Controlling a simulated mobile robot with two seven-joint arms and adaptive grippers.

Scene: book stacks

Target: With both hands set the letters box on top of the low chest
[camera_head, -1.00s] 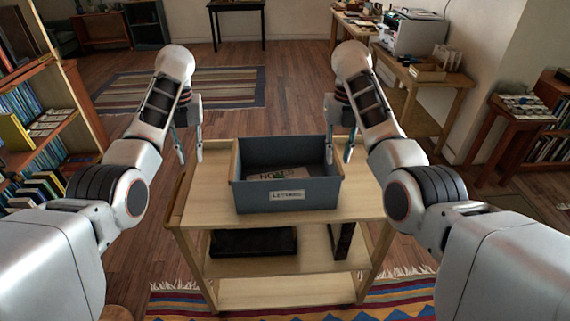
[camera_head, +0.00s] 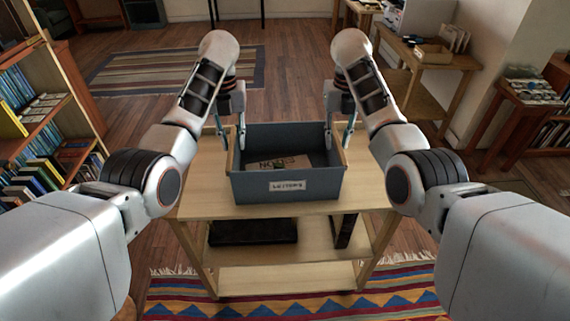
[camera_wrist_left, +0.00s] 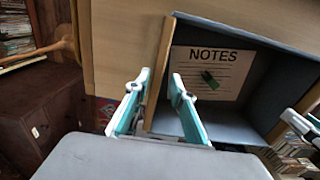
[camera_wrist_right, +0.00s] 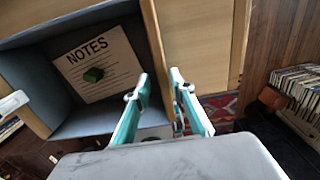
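The grey letters box (camera_head: 287,187), with a label on its front and wooden rims at its sides, sits on the top of a wooden trolley (camera_head: 210,205). My left gripper (camera_head: 232,130) is open at the box's left side; in the left wrist view its fingers (camera_wrist_left: 159,78) stand either side of the wooden rim. My right gripper (camera_head: 339,132) is open at the right side; in the right wrist view its fingers (camera_wrist_right: 159,77) straddle the other rim. Dark brown furniture with a pale knob (camera_wrist_left: 40,118) shows in the left wrist view; I cannot tell whether it is the low chest.
A NOTES sheet (camera_wrist_left: 210,70) with a small green object lies inside the box. Dark items (camera_head: 252,232) lie on the trolley's lower shelf. A bookcase (camera_head: 50,130) stands left, and side tables (camera_head: 425,75) stand right. Open floor and a striped rug lie beyond.

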